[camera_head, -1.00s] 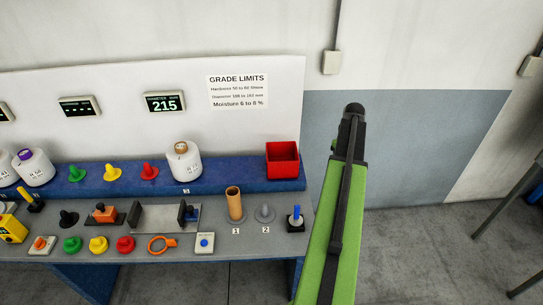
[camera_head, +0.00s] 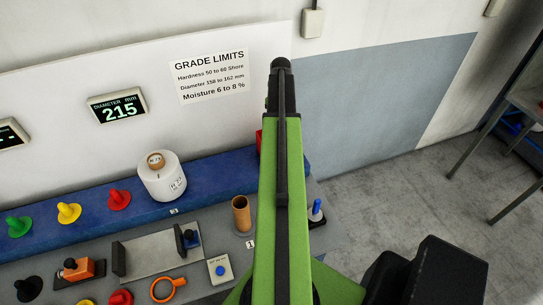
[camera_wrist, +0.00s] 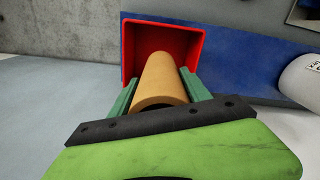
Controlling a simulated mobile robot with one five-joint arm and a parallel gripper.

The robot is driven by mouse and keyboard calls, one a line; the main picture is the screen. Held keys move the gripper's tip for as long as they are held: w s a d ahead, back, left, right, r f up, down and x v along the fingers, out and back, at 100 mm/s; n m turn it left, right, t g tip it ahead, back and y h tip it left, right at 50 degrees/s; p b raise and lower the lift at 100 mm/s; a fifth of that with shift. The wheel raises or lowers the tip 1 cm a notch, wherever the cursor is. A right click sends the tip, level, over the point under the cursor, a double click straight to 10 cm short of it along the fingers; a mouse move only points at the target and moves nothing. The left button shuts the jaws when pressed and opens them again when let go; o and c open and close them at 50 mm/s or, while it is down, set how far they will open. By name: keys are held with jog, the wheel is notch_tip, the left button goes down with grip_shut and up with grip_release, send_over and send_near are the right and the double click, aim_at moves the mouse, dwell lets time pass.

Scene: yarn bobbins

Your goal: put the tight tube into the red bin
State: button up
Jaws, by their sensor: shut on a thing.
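In the wrist view my gripper (camera_wrist: 160,88) is shut on a tan cardboard tube (camera_wrist: 161,76), with a green finger on either side of it. The tube points away from the camera, its far end in line with the open red bin (camera_wrist: 129,48). I cannot tell whether that end is inside the bin or above it. In the head view my arm covers nearly all of the red bin (camera_head: 259,142), and the gripper is hidden. Another tan tube (camera_head: 241,214) stands upright on the bench by label 1.
A white yarn bobbin (camera_head: 162,178) stands on the blue shelf (camera_head: 215,160), left of the bin. Coloured cones, an orange ring (camera_head: 168,289) and a blue-handled tool (camera_head: 316,212) lie around the bench. A dark-topped table stands at far right.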

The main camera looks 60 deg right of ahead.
notch_tip(320, 180, down, 10)
jog(key=b, duration=1)
jog(key=o, duration=1.4)
jog(key=shift+s, duration=0.1)
notch_tip(320, 180, up, 12)
jog(key=p, duration=1.2)
jog(key=shift+r, duration=0.15)
